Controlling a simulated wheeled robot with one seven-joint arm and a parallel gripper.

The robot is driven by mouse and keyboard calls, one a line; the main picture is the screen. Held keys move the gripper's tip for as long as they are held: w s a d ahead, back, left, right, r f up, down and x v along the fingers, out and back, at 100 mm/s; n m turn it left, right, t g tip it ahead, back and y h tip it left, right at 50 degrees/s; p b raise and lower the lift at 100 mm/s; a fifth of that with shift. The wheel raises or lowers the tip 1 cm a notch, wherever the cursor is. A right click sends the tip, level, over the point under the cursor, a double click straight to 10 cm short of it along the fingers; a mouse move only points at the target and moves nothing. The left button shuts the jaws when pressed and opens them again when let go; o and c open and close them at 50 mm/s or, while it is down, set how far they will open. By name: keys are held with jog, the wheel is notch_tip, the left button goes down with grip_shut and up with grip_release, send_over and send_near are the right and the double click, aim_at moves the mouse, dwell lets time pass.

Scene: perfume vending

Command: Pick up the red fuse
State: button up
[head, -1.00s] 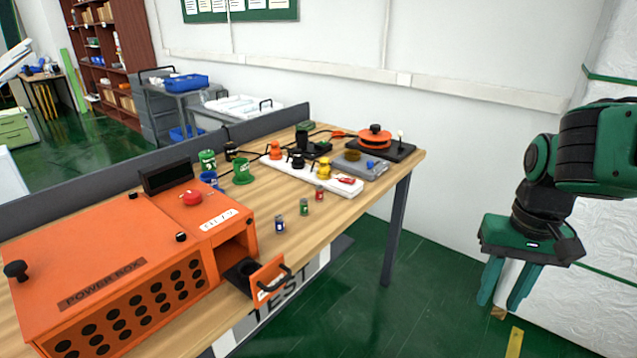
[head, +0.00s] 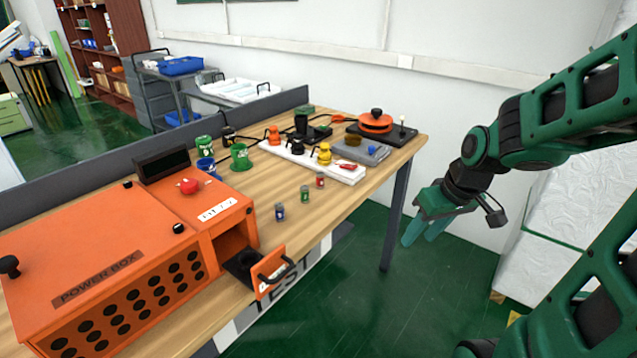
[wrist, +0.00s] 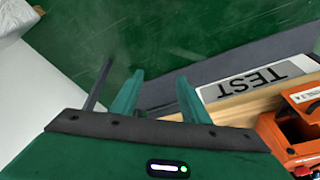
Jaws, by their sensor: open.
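The red fuse (head: 320,181) is a small cylinder standing upright near the front right part of the wooden table (head: 262,187). A green fuse (head: 305,194) and a blue fuse (head: 280,212) stand to its left, nearer the power box. My gripper (head: 420,235) is open and empty, off the table's right end and to the right of the red fuse, with its fingers pointing down. In the wrist view my open gripper (wrist: 160,100) is over the green floor. The red fuse is not in the wrist view.
The orange power box (head: 110,260) fills the table's left, with its drawer (head: 270,275) pulled out at the front. Wood around the fuses is clear.

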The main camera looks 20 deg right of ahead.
jog(key=w+a+f+n+t+y, duration=0.1)
jog(key=w+a+n+t+y, duration=0.1)
jog(key=w+a, duration=0.35)
jog(key=w+a+f+n+t+y, duration=0.1)
jog(key=w+a+n+t+y, duration=0.15)
jog(key=w, duration=0.65)
jog(key=t, duration=0.5)
send_near(323, 176)
jog(key=shift+w+f+y, duration=0.25)
jog(key=shift+w+f, duration=0.05)
jog(key=shift+w, duration=0.05)
jog(key=x, duration=1)
jog(key=shift+w+a, duration=0.15)
jog(key=shift+w, duration=0.25)
jog(key=shift+c, duration=0.7)
grip_shut()
